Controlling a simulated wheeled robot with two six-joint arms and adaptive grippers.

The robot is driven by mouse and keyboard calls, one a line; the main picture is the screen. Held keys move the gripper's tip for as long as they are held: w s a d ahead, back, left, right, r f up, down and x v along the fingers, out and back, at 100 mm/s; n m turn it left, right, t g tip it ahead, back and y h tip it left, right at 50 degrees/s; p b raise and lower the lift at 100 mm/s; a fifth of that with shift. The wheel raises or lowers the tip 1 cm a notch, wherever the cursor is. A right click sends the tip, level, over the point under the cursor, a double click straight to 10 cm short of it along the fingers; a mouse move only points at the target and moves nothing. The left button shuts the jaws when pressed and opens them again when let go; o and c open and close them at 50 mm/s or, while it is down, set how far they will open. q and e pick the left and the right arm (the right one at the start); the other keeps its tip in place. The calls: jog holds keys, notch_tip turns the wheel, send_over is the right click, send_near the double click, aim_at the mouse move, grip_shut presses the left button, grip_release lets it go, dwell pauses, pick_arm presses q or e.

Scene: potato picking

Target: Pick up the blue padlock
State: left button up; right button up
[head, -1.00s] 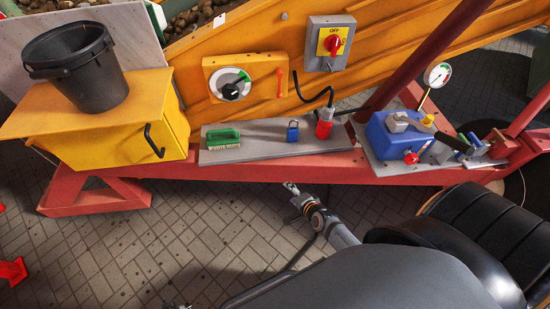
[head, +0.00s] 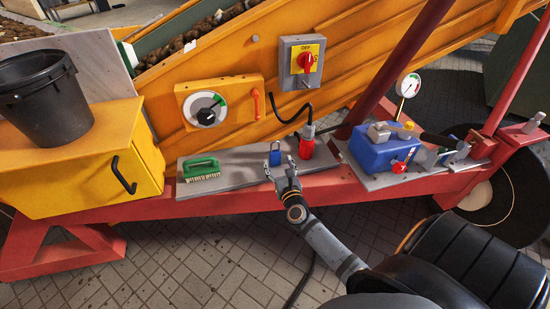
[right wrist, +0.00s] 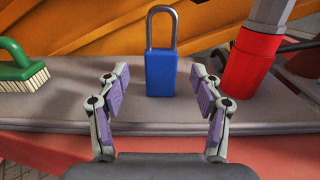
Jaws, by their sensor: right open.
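The blue padlock (head: 275,156) stands upright on a grey shelf (head: 236,168), its grey shackle on top. In the right wrist view the padlock (right wrist: 161,72) is centred just beyond the fingertips of my right gripper (right wrist: 160,85). The right gripper (head: 282,174) is open and empty, in front of the padlock, with one finger on either side of its line. A gap to the padlock's front face seems to remain, though exact depth is hard to tell. My left gripper is out of view.
A green brush (head: 201,170) lies left of the padlock on the shelf. A red plug (head: 306,145) with a black cable stands close to its right. The yellow machine wall (head: 240,120) rises behind. A blue box (head: 380,152) sits further right.

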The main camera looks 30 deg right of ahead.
aim_at(276, 156)
jog(key=x, duration=0.5)
jog(key=shift+s+d, duration=0.1)
jog(key=shift+r, duration=0.1)
jog(key=c, duration=1.3)
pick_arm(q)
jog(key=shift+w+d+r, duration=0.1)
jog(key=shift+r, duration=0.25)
pick_arm(e)
jog(key=shift+r, duration=0.1)
